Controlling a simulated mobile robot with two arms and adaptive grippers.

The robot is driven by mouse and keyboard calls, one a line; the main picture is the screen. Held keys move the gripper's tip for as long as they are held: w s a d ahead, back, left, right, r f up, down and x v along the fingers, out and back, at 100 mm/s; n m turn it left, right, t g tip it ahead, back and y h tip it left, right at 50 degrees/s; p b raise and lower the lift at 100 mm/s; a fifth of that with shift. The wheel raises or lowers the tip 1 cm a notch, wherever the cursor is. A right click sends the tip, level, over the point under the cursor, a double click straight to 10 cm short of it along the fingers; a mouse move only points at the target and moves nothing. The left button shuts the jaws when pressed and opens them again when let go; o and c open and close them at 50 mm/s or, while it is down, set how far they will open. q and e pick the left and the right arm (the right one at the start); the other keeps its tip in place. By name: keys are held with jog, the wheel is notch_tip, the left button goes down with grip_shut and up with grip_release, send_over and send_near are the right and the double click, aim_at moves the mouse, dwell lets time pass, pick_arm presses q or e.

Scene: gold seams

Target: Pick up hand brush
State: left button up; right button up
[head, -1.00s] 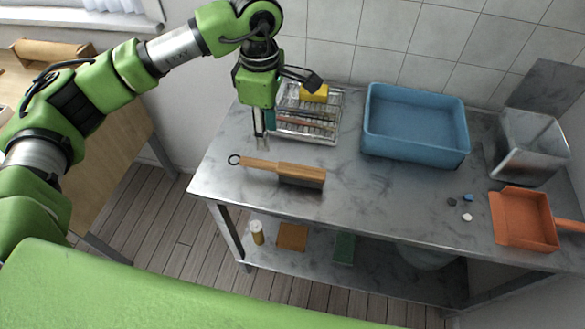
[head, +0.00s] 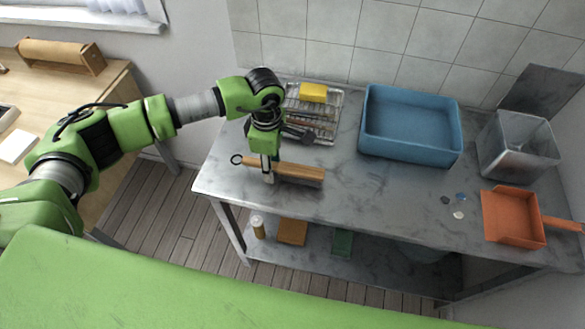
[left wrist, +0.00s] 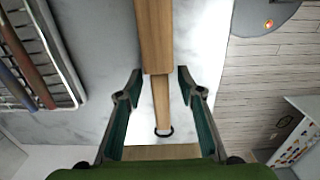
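The hand brush (head: 297,172) lies on the steel table, with a wooden handle, dark bristles toward the right and a black hanging ring at its left end. My left gripper (head: 269,172) is at the handle from above, pointing down. In the left wrist view the brush (left wrist: 155,40) runs lengthwise between the two fingers of the gripper (left wrist: 160,108). The fingers stand apart on both sides of the narrow handle, with a visible gap on each side. My right gripper is not in view.
The steel table (head: 375,195) also holds a wire rack (head: 325,135) with a yellow sponge (head: 313,92), a blue basin (head: 385,148), a metal bin (head: 515,150) and an orange dustpan (head: 512,220). Small bits of debris (head: 458,215) lie near the dustpan. The table's front middle is clear.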

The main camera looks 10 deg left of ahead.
pick_arm(q)
grip_shut()
jog(key=shift+r, duration=0.1)
